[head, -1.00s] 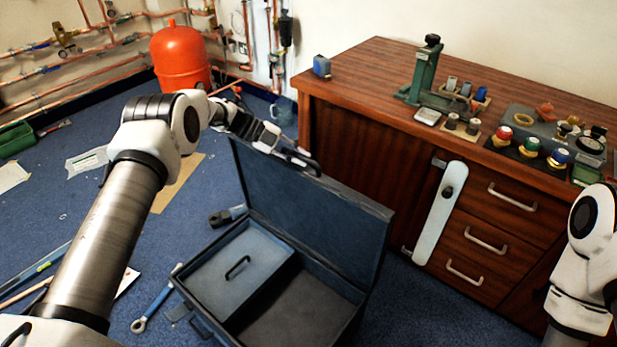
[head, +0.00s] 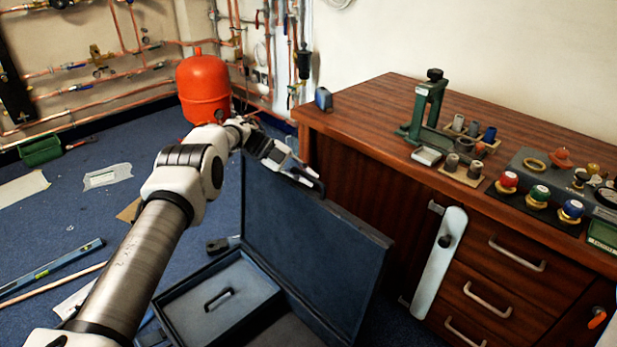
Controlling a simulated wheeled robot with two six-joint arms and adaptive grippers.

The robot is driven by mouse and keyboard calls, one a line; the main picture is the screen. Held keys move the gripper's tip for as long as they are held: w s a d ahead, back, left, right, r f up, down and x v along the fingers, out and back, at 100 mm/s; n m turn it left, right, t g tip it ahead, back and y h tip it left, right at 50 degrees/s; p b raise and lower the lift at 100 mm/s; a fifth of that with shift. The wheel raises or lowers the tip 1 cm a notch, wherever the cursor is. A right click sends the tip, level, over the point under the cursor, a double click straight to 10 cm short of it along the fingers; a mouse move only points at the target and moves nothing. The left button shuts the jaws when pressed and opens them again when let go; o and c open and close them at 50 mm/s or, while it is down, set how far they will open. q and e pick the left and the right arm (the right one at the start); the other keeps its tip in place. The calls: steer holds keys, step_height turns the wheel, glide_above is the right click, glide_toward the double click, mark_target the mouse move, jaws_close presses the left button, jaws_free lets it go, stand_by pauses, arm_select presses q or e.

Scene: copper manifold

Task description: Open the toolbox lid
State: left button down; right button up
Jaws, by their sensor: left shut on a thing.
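The dark blue toolbox (head: 165,307) stands on the blue carpet at the bottom centre. Its lid (head: 312,258) is raised and stands roughly upright, its inner face toward me. A grey tray (head: 232,298) with a dark handle sits inside at the left; the right part of the inside shows only partly, cut off by the frame. My left gripper (head: 310,180) is at the lid's top edge, near its far left corner, shut on the lid; its fingertips are partly hidden there. My right gripper is not in view.
A wooden cabinet (head: 370,175) with drawers stands close to the right of the lid. A green press (head: 425,112) and small fittings are on its top. A red tank (head: 203,88) stands behind. A level (head: 50,270) lies on the carpet at left.

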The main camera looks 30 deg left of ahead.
arm_select(q)
steer(key=c, duration=1.2)
jaws_free()
steer(key=shift+d, duration=0.1)
steer(key=v, duration=0.6)
steer(key=shift+r, duration=0.1)
steer(key=shift+s+a+r, duration=0.25)
steer(key=shift+a+r, duration=0.15)
steer(key=shift+a, duration=0.15)
steer(key=shift+f, duration=0.1)
